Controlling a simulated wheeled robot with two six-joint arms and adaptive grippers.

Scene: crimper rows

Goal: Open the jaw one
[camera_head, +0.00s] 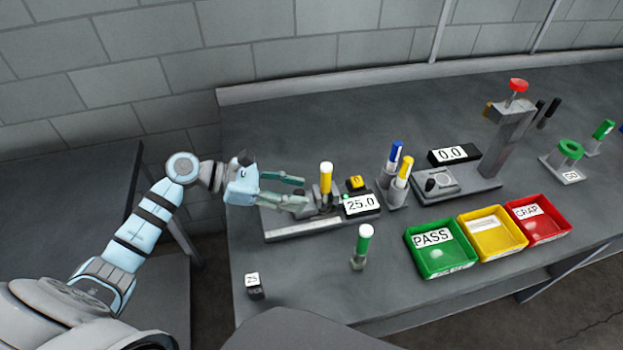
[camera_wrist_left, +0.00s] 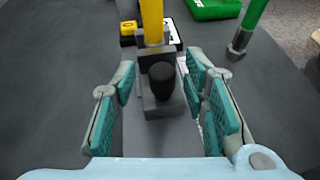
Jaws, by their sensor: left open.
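The measuring device (camera_head: 285,224) is a flat metal rail with a 25.0 display (camera_head: 361,204) at its right end. A sliding jaw block with a black knob (camera_wrist_left: 161,82) sits on the rail. My left gripper (camera_head: 304,192) is open over the rail, its teal-padded fingers on either side of the knob in the left wrist view (camera_wrist_left: 162,88). I see gaps beside the knob, so it looks ungripped. My right gripper is not in view.
Green PASS (camera_head: 440,264), yellow (camera_head: 492,248) and red (camera_head: 541,230) trays line the front. A 0.0 gauge (camera_head: 453,154) stands behind.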

